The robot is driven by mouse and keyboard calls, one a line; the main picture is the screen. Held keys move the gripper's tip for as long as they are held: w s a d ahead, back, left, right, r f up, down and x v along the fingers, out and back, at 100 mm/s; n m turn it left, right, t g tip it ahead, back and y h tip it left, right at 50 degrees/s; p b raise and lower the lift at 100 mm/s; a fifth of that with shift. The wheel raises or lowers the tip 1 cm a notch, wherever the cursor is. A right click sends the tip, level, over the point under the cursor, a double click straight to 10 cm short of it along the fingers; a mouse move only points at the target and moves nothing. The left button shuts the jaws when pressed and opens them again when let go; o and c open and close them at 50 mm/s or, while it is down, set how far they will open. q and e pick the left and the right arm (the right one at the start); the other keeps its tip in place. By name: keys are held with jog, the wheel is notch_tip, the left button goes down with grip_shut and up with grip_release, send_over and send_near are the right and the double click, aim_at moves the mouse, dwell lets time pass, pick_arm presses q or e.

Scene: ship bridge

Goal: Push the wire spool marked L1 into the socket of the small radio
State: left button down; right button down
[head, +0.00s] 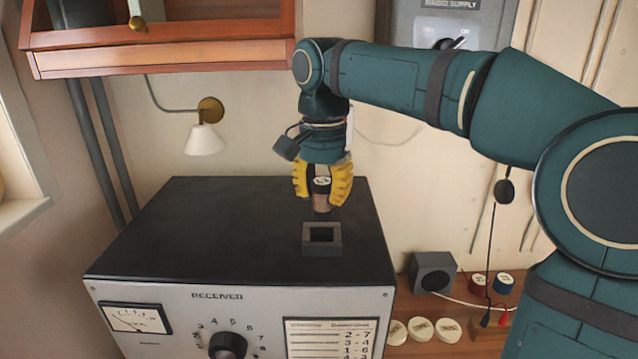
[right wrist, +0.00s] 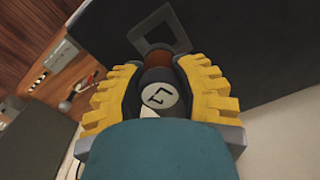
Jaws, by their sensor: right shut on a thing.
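The wire spool (head: 321,202) has a white top with a black mark, a dark upper part and a brown lower end. Its label also shows in the right wrist view (right wrist: 160,97). My right gripper (head: 322,186), with yellow ribbed fingers, is shut around it from above. A grey square socket (head: 322,246) with a dark opening stands on the black top of the receiver (head: 210,225). The spool's brown end is just above and behind the socket in the head view. In the wrist view it overlaps the socket frame (right wrist: 150,27). I cannot tell whether they touch. My left gripper is out of view.
A wooden shelf (head: 160,55) hangs at upper left, with a white lamp (head: 204,139) below. The receiver's top left is clear.

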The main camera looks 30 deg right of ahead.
aim_at(322, 207)
jog(key=shift+w+f, duration=0.1)
jog(key=shift+f, duration=1.5)
jog(key=shift+f, duration=1.5)
dwell(4.1)
jog(key=c, duration=0.6)
grip_release()
jog(key=shift+r, duration=0.1)
